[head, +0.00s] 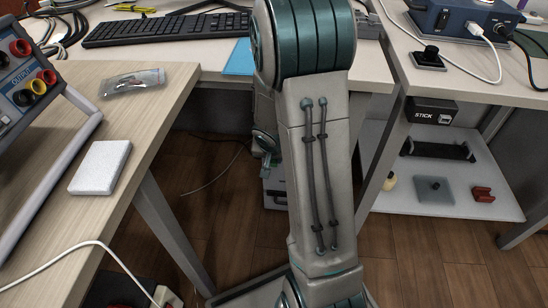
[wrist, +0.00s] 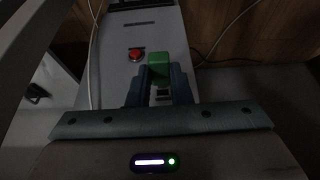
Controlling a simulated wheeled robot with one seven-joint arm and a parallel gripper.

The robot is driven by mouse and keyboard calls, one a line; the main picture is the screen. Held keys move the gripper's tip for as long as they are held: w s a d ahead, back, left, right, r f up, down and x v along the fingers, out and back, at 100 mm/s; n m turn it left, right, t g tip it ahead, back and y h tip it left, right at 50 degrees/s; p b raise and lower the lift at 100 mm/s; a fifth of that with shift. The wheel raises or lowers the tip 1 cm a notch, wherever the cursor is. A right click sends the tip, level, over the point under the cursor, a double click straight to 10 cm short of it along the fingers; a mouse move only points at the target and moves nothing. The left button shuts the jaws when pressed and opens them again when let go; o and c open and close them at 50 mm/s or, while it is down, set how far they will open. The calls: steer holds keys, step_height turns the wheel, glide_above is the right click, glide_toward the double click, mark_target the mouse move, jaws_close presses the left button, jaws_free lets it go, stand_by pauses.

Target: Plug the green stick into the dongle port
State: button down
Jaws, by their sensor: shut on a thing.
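In the wrist view my gripper (wrist: 159,76) is shut on the green stick (wrist: 160,61), which sits between the two dark fingertips. Beyond and below it is a grey box (wrist: 112,72) with a red button (wrist: 136,54) and a dark slot near its far end. Small dark openings (wrist: 163,94) show between the fingers; I cannot tell which is the dongle port, or whether the stick touches the box. In the head view my arm hides most of the gripper and stick. Part of the grey box (head: 277,190) shows low beneath the desk.
The left desk holds a white block (head: 100,167) and a clear packet (head: 133,83). A keyboard (head: 165,28) lies on the back desk. At right, a black box marked STICK (head: 432,112) hangs above a white shelf (head: 455,205). Pale cables (wrist: 94,50) run beside the grey box.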

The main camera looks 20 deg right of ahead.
steer(key=shift+w+d, duration=0.1)
steer(key=shift+w, duration=0.05)
stand_by(0.6)
steer(key=shift+w+d+p, duration=0.5)
steer(key=shift+w, duration=0.35)
steer(key=c, duration=1.2)
jaws_free()
steer(key=shift+c, duration=0.2)
steer(key=p+v, duration=0.6)
steer(key=v, duration=0.7)
steer(key=shift+r, duration=0.4)
steer(key=shift+a, duration=0.1)
